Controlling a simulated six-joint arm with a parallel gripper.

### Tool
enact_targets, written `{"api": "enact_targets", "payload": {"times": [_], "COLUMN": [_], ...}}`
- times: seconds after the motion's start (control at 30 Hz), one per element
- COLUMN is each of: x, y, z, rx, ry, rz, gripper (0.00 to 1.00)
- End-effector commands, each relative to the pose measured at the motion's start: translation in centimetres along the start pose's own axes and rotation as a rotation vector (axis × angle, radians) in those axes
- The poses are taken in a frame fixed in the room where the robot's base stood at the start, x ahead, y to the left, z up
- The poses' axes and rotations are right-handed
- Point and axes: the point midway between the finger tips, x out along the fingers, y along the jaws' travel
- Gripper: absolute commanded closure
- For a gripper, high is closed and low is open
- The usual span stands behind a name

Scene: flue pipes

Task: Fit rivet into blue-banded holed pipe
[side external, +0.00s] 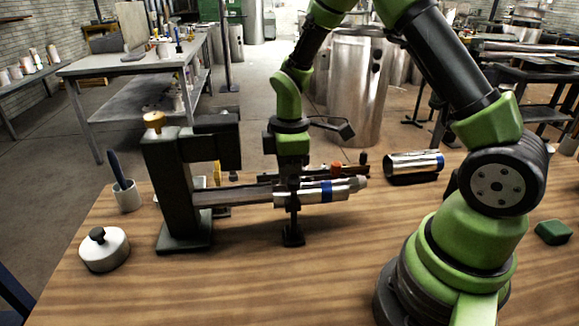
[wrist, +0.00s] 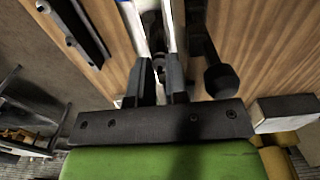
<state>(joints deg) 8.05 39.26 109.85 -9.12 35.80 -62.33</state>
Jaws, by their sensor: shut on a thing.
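The blue-banded pipe (side external: 311,196), a pale metal tube, lies almost level along the dark arm of a stand in the side view, its blue band (side external: 327,191) right of my gripper. My gripper (side external: 291,186) points down at the pipe, left of the band. In the wrist view my gripper (wrist: 157,88) is shut on a small dark piece (wrist: 160,63), which I take to be the rivet; its shape is unclear. The pipe shows there as a bright strip beyond the fingertips. The pipe's hole is not visible, so I cannot tell whether the rivet touches it.
A dark upright stand (side external: 175,195) with a brass knob is left of the pipe. A shiny pipe (side external: 410,164) with a blue end lies in a dark cradle at right. A pen cup (side external: 126,197) and round lidded pot (side external: 104,252) stand left.

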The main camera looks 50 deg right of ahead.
Motion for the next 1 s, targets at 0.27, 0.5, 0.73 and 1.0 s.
{"api": "enact_targets", "payload": {"times": [0.27,0.5,0.73,1.0], "x": [0.04,0.1,0.2,0.18], "y": [-0.01,-0.01,-0.02,-0.01], "z": [0.0,0.01,0.01,0.0], "rx": [0.0,0.001,0.001,0.001], "ry": [0.0,0.0,0.0,0.0], "rz": [0.0,-0.001,-0.001,-0.001], "gripper": [0.98,0.98,0.62,0.55]}}
